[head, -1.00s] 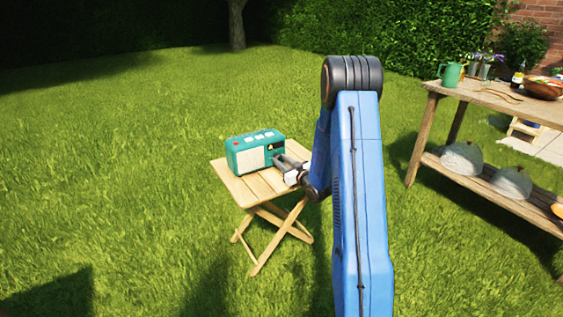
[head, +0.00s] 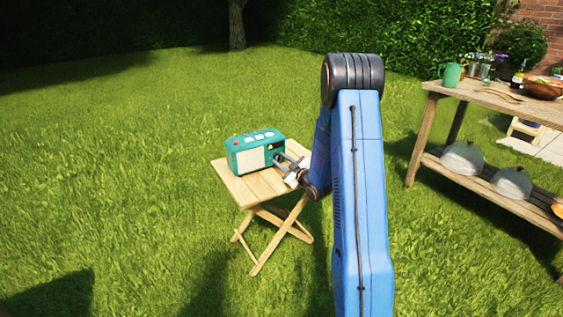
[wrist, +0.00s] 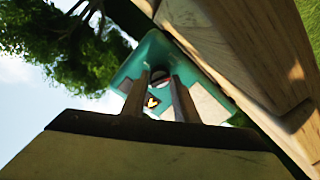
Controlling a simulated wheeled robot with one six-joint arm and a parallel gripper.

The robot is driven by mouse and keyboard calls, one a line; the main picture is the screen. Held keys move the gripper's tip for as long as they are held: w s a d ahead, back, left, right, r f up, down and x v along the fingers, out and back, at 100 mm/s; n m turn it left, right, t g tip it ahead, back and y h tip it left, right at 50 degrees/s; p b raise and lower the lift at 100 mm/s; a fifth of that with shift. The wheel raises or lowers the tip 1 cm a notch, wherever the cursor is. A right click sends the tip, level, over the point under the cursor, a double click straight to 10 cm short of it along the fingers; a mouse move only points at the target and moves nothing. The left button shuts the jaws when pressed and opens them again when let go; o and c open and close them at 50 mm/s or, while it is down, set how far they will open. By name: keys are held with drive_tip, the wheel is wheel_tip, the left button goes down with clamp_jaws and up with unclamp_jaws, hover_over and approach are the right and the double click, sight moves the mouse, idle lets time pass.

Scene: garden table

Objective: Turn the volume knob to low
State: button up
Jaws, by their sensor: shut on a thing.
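A teal radio (head: 237,143) with a pale speaker front stands upright on a small folding wooden table (head: 236,189). My gripper (head: 281,160) reaches the right part of the radio's front. In the wrist view, my gripper (wrist: 160,78) has its two fingers up against the radio (wrist: 133,72), shut on the volume knob (wrist: 160,75). The knob shows only as a small dark and reddish patch between the fingertips. Its pointer and any volume marks cannot be made out. A dark display (wrist: 152,101) with a yellow-orange mark shows between the fingers.
Pale buttons (head: 260,136) line the radio's top. Open grass surrounds the small table.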

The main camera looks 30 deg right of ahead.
drive_tip(key=shift+n, duration=1)
drive_tip(key=o, duration=1)
drive_tip(key=shift+o, duration=0.2)
drive_tip(key=shift+s, duration=0.1)
drive_tip(key=s+d, duration=0.1)
drive_tip(key=s, duration=1.6)
drive_tip(key=shift+d+r, duration=0.2)
drive_tip(key=shift+r, duration=0.15)
drive_tip(key=shift+s, duration=0.1)
